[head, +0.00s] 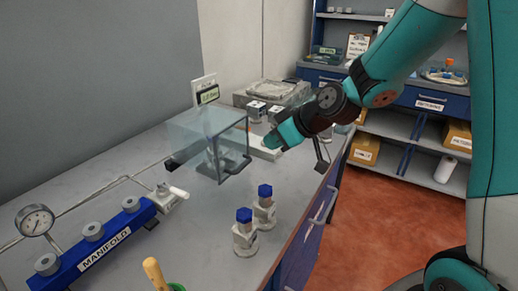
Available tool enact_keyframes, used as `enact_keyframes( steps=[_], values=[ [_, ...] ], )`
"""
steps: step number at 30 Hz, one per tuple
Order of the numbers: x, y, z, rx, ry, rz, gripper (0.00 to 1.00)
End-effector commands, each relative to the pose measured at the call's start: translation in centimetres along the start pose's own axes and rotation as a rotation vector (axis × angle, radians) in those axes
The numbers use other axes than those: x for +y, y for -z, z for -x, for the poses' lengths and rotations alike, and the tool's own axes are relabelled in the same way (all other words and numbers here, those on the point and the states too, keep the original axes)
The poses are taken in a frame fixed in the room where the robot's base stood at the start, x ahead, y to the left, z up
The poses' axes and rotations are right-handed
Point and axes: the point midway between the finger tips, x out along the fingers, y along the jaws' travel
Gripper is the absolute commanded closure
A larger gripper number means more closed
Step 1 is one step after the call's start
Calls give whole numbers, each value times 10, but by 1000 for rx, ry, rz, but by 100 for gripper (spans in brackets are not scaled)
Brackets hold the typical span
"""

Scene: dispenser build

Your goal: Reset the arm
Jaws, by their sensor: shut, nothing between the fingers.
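My gripper (272,141) is at the end of my teal and black arm, above the back right part of the grey bench (205,240). It is shut and holds nothing. Its tip points left, just right of a clear box with dark edges (207,145). The tip's exact distance from the box and from the white item below it cannot be told.
A blue manifold (95,245) with a gauge (36,222) is at left. A grey device (272,95) stands behind. Shelves (400,130) are at the back right; red floor is open.

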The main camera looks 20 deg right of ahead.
Motion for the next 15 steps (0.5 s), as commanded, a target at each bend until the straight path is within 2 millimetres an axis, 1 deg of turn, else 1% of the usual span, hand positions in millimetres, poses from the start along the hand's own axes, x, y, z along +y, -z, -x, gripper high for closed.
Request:
enact_keyframes(
  steps=[1,3,6,9,13,15],
  values=[
    [1,-2,10,2,-6,0,100],
    [1,-3,20,2,-5,0,100],
    [1,-4,31,1,-4,-1,100],
    [0,-5,37,0,-2,0,100],
    [0,-5,39,0,0,1,100],
    [-8,-3,40,-10,16,0,100]
  ],
)
